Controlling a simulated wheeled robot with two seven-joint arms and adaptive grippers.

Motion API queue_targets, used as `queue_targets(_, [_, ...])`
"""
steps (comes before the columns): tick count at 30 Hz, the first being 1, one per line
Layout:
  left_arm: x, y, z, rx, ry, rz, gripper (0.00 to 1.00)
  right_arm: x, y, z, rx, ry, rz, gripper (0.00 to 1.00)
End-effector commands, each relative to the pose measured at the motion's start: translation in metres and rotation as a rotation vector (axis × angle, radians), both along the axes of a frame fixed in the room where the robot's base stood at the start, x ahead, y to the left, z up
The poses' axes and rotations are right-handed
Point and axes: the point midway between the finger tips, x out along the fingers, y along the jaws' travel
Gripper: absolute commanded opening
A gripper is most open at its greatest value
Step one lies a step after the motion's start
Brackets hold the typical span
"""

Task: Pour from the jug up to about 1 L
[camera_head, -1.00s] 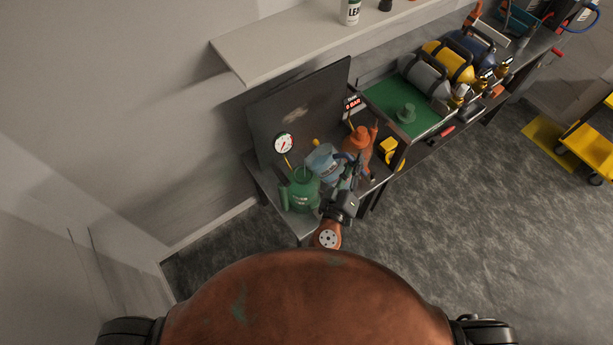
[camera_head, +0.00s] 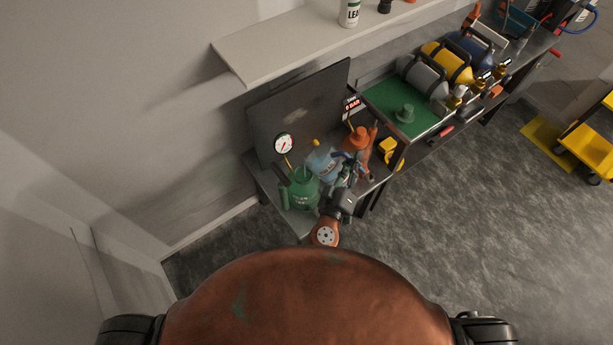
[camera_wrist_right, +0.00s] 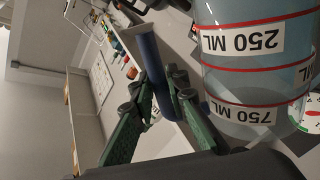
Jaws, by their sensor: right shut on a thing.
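The jug (camera_head: 321,163) is pale blue with a darker blue handle. It is on the bench just behind a green can (camera_head: 301,188) in the head view. In the right wrist view the jug (camera_wrist_right: 252,70) fills the upper right, with red lines and upside-down "250 ML" and "750 ML" labels. My right gripper (camera_wrist_right: 165,92) has its green fingers shut on the jug's blue handle (camera_wrist_right: 152,68). In the head view my right gripper (camera_head: 345,183) is beside the jug, partly hidden. I cannot tell the liquid level or whether anything flows. My left gripper is out of view.
A dial gauge (camera_head: 284,145) stands behind the green can, before a dark panel (camera_head: 297,108). An orange extinguisher-like item (camera_head: 357,142) is close to the jug's right. A green mat (camera_head: 384,95) and several cylinders lie further right. A shelf (camera_head: 290,45) overhangs the back.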

Motion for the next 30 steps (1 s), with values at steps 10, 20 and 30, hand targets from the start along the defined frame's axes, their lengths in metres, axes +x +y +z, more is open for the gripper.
queue_targets(10, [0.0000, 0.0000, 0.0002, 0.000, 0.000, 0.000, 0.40, 0.0001, 0.0002, 0.0024, 0.001, -0.005, 0.000, 0.00])
queue_targets(20, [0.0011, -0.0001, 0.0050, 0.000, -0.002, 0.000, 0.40, 0.0009, 0.0023, 0.0074, -0.019, 0.003, 0.000, 0.00])
queue_targets(30, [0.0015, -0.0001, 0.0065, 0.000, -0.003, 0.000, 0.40, 0.0016, 0.0037, 0.0085, -0.039, 0.011, 0.000, 0.00])
